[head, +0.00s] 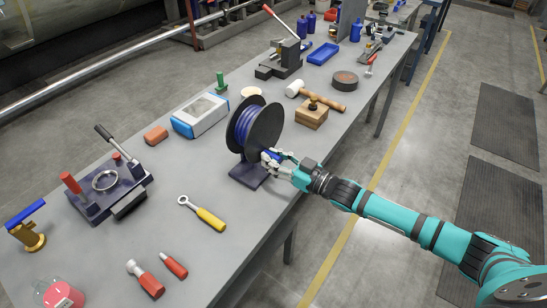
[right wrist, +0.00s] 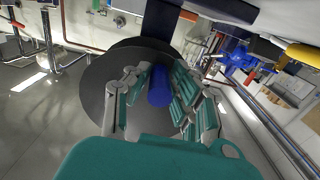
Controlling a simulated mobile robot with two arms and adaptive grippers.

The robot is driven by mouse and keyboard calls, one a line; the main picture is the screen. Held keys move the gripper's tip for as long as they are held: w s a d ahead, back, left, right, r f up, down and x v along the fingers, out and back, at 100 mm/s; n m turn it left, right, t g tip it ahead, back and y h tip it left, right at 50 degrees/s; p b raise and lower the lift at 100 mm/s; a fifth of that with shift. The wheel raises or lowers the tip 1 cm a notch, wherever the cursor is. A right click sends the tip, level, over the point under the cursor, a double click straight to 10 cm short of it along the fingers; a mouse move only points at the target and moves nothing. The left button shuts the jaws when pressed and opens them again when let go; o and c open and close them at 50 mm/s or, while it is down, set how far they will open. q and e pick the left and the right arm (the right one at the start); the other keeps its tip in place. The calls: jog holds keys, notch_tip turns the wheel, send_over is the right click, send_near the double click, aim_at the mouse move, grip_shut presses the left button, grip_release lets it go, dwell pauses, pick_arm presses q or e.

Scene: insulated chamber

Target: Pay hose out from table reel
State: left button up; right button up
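A black reel (head: 265,128) stands upright on a dark base plate (head: 250,176) near the table's front edge. Blue hose (head: 243,125) is wound on it between two round flanges. My right gripper (head: 272,157) is low at the reel's right side, with a bit of blue between its fingers. In the right wrist view, the blue hose end (right wrist: 160,88) lies between the teal fingers, which close in on it from both sides. The dark reel flange (right wrist: 95,85) fills the background close behind. My left gripper is in neither view.
The grey table (head: 225,255) has a yellow-handled wrench (head: 208,217) and red-handled tools in front left of the reel. A wooden block (head: 312,115) and a mallet (head: 325,97) lie behind right. A blue-white box (head: 200,115) is behind left. The floor right of the table is open.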

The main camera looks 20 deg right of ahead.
grip_shut()
jog(key=shift+w+d+f+n, duration=0.1)
jog(key=shift+n, duration=0.2)
